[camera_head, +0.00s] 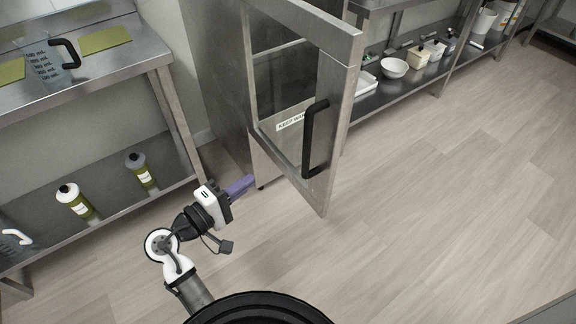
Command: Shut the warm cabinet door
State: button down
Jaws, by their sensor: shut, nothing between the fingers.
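The warm cabinet (216,70) stands at the top centre in the head camera view. Its framed glass door (340,110) is swung open toward me and to the right. A black vertical handle (315,138) is on the door's outer side, near its free edge. A white label (291,121) shows low in the opening, behind or on the glass; I cannot tell which. My gripper (248,184), with purple fingers, is shut and empty. It is left of the door, low near the cabinet's front bottom, and appears apart from the door.
A steel table (95,68) at left holds green mats and a measuring jug (45,62); bottles (75,200) stand on its lower shelf. Right of the cabinet, a shelf holds a white bowl (394,68) and several containers. The wooden floor (430,200) at right is clear.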

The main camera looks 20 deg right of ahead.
jog(key=s+d+p+x, duration=0.1)
jog(key=s+p+x, duration=0.1)
jog(key=x, duration=0.9)
jog(key=shift+d+p, duration=0.35)
jog(key=shift+d, duration=0.15)
